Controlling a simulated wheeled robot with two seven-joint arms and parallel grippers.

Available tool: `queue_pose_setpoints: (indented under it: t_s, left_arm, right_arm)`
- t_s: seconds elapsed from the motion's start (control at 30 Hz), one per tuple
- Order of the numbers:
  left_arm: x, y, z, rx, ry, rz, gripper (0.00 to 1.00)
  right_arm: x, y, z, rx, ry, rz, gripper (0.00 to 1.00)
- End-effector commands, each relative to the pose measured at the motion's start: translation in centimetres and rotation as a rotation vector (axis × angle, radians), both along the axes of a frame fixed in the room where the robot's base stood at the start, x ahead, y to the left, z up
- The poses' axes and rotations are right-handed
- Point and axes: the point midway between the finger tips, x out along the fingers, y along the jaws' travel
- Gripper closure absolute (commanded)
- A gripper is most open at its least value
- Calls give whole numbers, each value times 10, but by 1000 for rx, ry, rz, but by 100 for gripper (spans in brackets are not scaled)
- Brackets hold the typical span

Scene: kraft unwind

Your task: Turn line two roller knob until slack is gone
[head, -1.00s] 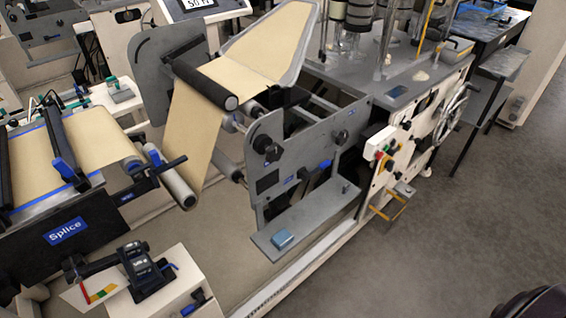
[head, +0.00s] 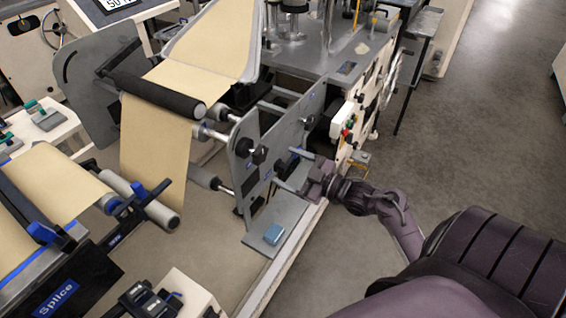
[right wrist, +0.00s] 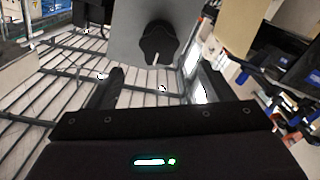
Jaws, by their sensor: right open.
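I cannot tell which knob this is. My left gripper is not in view.
A splice table (head: 60,285) is at lower left. A control box with coloured buttons (head: 347,128) is right of the plate. Grey floor at right is open.

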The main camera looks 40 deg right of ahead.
Motion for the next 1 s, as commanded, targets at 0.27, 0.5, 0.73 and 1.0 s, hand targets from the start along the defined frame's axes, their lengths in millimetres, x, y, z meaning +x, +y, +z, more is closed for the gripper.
queue_pose_setpoints:
  t_s: [0.27,0.5,0.73,1.0]
  left_arm:
    - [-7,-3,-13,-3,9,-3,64]
    - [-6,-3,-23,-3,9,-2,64]
    - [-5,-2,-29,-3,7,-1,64]
    - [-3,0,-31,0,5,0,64]
  right_arm:
    - [28,12,-2,2,-2,-1,25]
    - [59,25,-2,1,0,1,25]
    - [82,34,-2,3,1,0,25]
    - [90,37,-2,2,4,-1,25]
